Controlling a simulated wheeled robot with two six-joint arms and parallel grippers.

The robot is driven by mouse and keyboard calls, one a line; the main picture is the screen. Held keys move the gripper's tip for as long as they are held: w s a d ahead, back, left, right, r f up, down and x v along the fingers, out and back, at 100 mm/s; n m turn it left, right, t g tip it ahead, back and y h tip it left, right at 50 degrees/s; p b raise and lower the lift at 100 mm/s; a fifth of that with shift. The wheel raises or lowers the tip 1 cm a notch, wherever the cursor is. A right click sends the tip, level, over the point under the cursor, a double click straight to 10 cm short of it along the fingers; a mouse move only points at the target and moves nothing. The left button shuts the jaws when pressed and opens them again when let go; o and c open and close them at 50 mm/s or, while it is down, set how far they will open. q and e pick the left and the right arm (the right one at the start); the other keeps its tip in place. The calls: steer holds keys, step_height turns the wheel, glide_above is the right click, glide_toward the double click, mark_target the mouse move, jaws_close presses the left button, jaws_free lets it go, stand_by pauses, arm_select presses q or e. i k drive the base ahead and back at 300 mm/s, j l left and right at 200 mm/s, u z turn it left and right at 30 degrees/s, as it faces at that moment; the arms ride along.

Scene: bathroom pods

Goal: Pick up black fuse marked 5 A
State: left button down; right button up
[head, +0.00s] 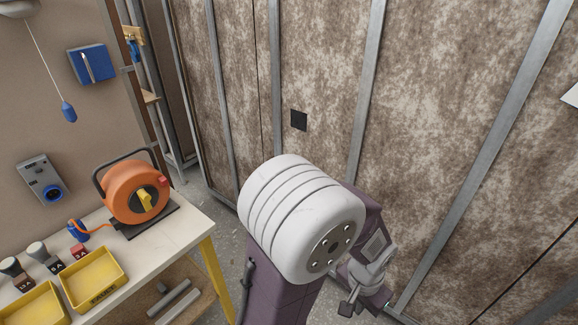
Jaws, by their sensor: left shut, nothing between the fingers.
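On the bench at the lower left stand several small fuses with coloured, marked bases. The black fuse (56,267) has a grey top and a pale mark that looks like 5 A, though it is very small. A brown one (24,284) stands to its left and a red one (80,252) to its right. My left gripper (356,297) is at the lower middle right, beyond my large white arm joint, partly hidden by it. It is shut and empty, well to the right of the bench and far from the fuses. My right gripper is not in view.
Two yellow trays (121,274) lie along the bench (185,219) in front of the fuses. An orange cable reel (130,192) stands behind them. A blue pull-cord handle (68,112) hangs at the left. A metal-framed panel wall (315,60) stands behind my arm.

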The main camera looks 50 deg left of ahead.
mark_target(54, 265)
steer(key=u, duration=3.75)
